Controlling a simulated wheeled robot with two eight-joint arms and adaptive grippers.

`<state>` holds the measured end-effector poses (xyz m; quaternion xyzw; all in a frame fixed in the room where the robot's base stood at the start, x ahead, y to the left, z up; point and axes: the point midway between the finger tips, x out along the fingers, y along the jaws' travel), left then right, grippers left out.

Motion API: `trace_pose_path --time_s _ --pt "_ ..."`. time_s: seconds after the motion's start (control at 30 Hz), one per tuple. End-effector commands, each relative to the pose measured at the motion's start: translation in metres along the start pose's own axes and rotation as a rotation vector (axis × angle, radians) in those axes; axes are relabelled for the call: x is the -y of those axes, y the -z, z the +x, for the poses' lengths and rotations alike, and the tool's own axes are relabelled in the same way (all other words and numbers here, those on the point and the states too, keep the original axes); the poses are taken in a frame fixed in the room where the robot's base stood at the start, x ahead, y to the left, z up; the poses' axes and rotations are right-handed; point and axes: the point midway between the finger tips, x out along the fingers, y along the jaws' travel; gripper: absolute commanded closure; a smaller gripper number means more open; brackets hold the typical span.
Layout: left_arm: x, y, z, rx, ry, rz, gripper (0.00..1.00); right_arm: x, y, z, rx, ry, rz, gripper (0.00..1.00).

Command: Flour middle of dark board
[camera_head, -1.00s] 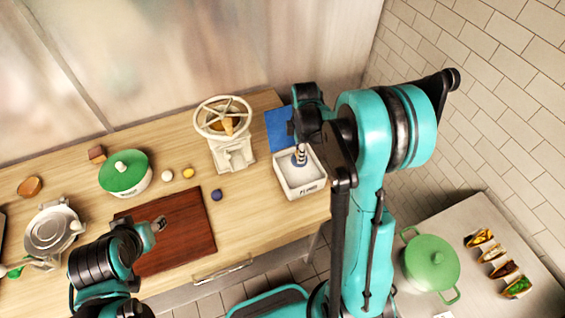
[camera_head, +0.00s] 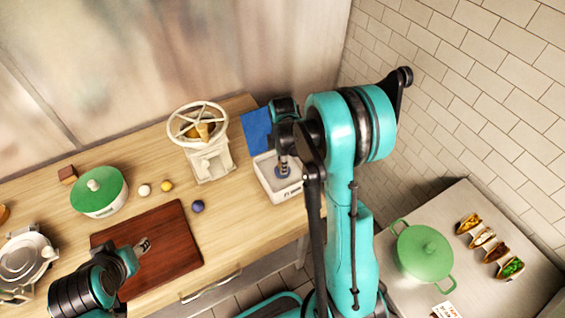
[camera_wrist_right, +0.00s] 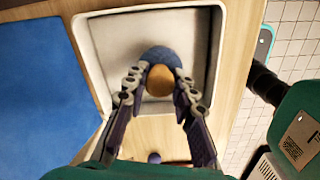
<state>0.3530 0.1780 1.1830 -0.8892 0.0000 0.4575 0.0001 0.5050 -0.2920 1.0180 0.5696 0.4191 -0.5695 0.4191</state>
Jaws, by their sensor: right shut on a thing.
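The dark red-brown board (camera_head: 170,255) lies on the wooden counter, left of centre in the head view. A white square bin (camera_head: 265,168) with partly hidden lettering stands to its right; it also shows in the right wrist view (camera_wrist_right: 91,50). My right gripper (camera_head: 283,168) reaches down into the bin. In the right wrist view, its fingers (camera_wrist_right: 160,88) are shut on a rounded thing with a blue part (camera_wrist_right: 160,55) and a tan part (camera_wrist_right: 159,80). Its lower end is hidden. My left gripper (camera_head: 143,246) is over the board's left part; its finger gap is unclear.
A blue mat (camera_head: 256,130) lies behind the bin. A cream hand mill (camera_head: 212,160), a green-lidded pot (camera_head: 98,190) and small balls (camera_head: 197,206) stand behind the board. A green pot (camera_head: 422,252) and several tacos (camera_head: 483,240) are on the right counter.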

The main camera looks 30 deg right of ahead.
Motion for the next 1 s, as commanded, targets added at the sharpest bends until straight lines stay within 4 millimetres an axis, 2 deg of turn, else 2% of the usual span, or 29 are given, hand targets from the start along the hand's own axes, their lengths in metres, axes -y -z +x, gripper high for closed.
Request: trace_pose_path --time_s 1.0 --pt "0.0000 -0.0027 0.0039 0.000 0.000 0.000 0.56 0.0000 0.0000 0.0051 0.000 0.000 0.000 0.98"
